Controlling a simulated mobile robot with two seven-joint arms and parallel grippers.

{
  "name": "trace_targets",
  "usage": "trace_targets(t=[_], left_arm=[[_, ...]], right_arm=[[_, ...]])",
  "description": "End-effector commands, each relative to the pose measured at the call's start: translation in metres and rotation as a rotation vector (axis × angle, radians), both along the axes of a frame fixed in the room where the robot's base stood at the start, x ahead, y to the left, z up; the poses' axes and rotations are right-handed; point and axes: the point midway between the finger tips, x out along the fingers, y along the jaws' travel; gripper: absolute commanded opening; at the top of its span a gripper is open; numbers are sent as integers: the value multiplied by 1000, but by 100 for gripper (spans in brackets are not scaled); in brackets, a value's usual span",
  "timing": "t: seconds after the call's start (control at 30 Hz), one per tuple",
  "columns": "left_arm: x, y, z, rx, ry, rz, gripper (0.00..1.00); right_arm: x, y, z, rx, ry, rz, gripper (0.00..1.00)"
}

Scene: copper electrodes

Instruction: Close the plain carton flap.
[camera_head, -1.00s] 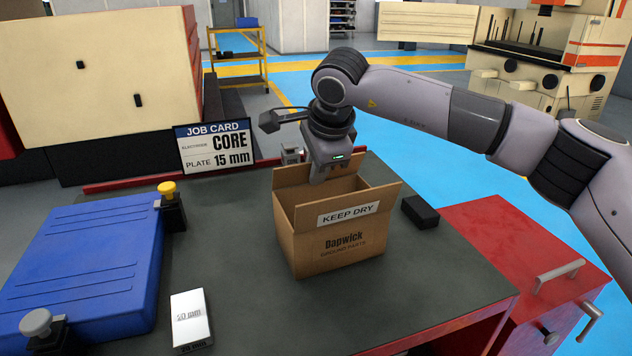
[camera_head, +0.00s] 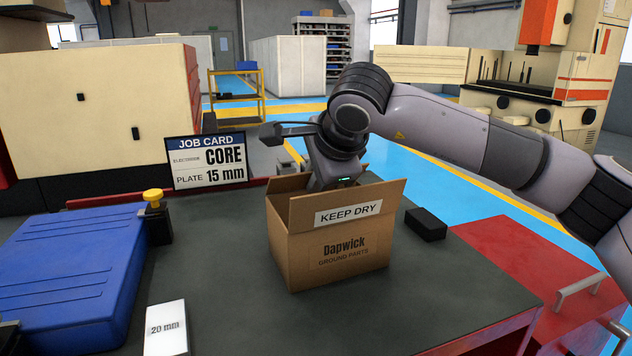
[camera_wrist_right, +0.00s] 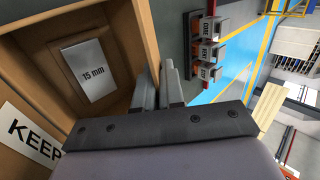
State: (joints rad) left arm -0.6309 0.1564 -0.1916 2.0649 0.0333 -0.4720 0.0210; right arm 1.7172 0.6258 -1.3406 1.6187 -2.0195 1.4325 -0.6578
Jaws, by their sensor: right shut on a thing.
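An open brown carton (camera_head: 290,248) stands on the dark worktop, printed "Dapwick". Its near flap (camera_head: 393,197) stands up with a "KEEP DRY" label. A plain flap (camera_head: 287,184) stands up at the far side, partly hidden by my right gripper. My right gripper (camera_wrist_right: 159,88) is at this far edge, its fingers on either side of the board and shut on it. In the head view its fingertips are hidden behind the carton. A white "15 mm" box (camera_wrist_right: 92,72) lies inside the carton. My left gripper is not in view.
A black block (camera_head: 427,224) lies right of the carton. A blue case (camera_head: 70,255), a white "20 mm" box (camera_head: 166,328) and a job card stand (camera_head: 206,160) are to the left. Labelled blocks (camera_wrist_right: 208,50) sit in a row beyond the carton.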

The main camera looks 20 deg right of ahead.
Motion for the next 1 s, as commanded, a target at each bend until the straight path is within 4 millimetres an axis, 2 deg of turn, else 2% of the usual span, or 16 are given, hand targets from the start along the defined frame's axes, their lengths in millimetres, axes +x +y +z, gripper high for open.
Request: trace_targets(t=[0.1,0.2,0.53,1.0], left_arm=[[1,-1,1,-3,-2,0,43],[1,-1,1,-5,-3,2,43],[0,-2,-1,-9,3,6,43],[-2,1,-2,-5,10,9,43]], right_arm=[[0,0,0,0,1,0,0],[0,0,0,0,1,0,30],[-2,0,3,1,0,1,30],[-44,-3,51,1,-1,-1,30]])
